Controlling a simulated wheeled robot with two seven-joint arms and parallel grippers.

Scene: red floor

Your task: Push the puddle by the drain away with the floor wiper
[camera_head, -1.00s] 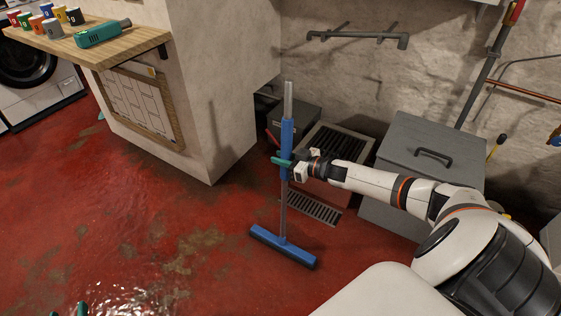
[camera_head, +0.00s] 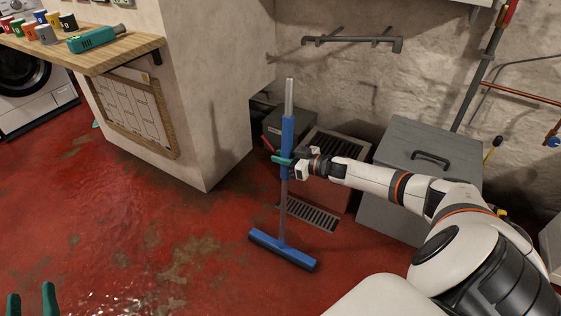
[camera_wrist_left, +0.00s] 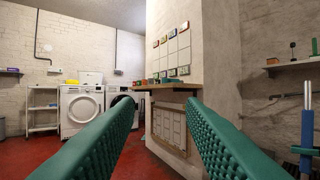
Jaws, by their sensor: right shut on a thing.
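The floor wiper (camera_head: 284,252) stands nearly upright, its blue head on the red floor just in front of the drain grate (camera_head: 309,214). The wiper's handle shows at the right edge there. A wet shine (camera_head: 120,300) lies on the floor at the bottom left; the puddle's outline is unclear.
A grey lidded box (camera_head: 400,200) and a grated box (camera_head: 335,155) stand behind the drain. A wall corner (camera_head: 215,140) with a wooden shelf (camera_head: 110,48) holding cups and a green tool is at the left. Open floor lies in front.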

